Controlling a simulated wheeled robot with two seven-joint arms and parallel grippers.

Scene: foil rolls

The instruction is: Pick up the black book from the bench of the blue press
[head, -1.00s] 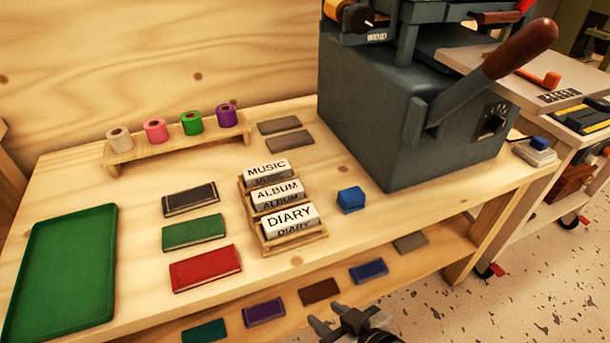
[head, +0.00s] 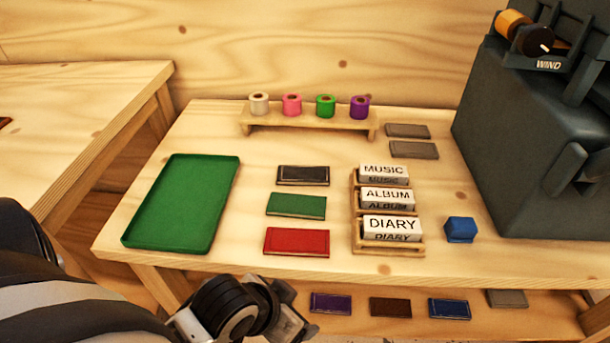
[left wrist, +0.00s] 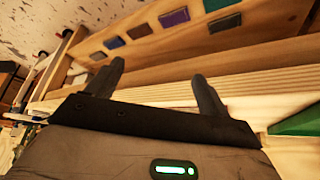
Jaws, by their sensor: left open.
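The black book (head: 303,175) lies flat on the wooden bench top (head: 330,262), at the back of a column of three books. A green book (head: 296,205) and a red book (head: 296,242) lie in front of it. The blue-grey press (head: 535,150) stands at the right of the bench. My left gripper (head: 290,318) is low at the bench's front edge, well apart from the black book. In the left wrist view my left gripper (left wrist: 160,85) is open and empty, facing the bench front. The black book is not visible there. My right gripper is out of view.
A green tray (head: 185,205) lies left of the books. A spool stand (head: 310,122) is behind. Several books, including a purple one (head: 330,303), lie on the lower shelf.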

